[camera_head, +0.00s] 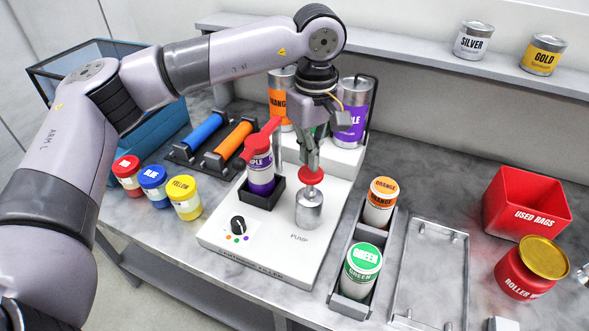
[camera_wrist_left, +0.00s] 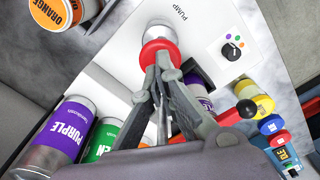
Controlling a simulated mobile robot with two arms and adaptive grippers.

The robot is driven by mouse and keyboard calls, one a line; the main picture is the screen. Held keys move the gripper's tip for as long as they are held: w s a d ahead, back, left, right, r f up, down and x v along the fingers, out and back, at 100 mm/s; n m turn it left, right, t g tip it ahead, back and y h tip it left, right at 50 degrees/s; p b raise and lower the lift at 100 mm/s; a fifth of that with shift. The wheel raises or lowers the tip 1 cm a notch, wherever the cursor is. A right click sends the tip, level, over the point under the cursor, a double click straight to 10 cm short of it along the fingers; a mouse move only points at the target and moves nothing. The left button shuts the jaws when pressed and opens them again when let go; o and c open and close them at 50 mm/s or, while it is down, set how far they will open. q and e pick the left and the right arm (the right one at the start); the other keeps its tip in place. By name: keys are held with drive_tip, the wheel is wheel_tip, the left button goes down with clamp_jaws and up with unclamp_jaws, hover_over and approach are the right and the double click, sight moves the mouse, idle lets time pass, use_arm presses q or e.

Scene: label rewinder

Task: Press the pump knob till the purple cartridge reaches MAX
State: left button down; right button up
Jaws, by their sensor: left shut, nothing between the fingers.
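The red pump knob (camera_head: 311,176) tops a silver pump cylinder (camera_head: 309,209) on the white filler base (camera_head: 255,252). My left gripper (camera_head: 311,165) is shut and empty, pointing down with its fingertips at the knob's top. In the left wrist view the shut fingertips (camera_wrist_left: 160,66) overlap the red knob (camera_wrist_left: 160,48); whether they touch cannot be told. The purple cartridge (camera_head: 261,174) stands upright in a black holder (camera_head: 261,196), under a red lever (camera_head: 262,138). Its purple fill shows in the lower part; a MAX mark is not readable. My right gripper is not in view.
A selector dial (camera_head: 238,225) sits on the base front. Behind stand orange and purple supply cans (camera_head: 352,112). Orange (camera_head: 380,201) and green cartridges (camera_head: 361,271) stand in a rack at right. Red, blue and yellow jars (camera_head: 184,198) stand left.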

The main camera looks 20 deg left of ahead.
sight(311, 172)
use_arm(q)
drive_tip(key=shift+f+b, duration=1.6)
drive_tip(key=shift+f, duration=0.35)
drive_tip(key=shift+f+b, duration=0.2)
drive_tip(key=shift+b, duration=0.1)
drive_tip(key=shift+r+p, duration=1.15)
drive_tip(key=shift+r, duration=1)
drive_tip(key=shift+f, duration=0.15)
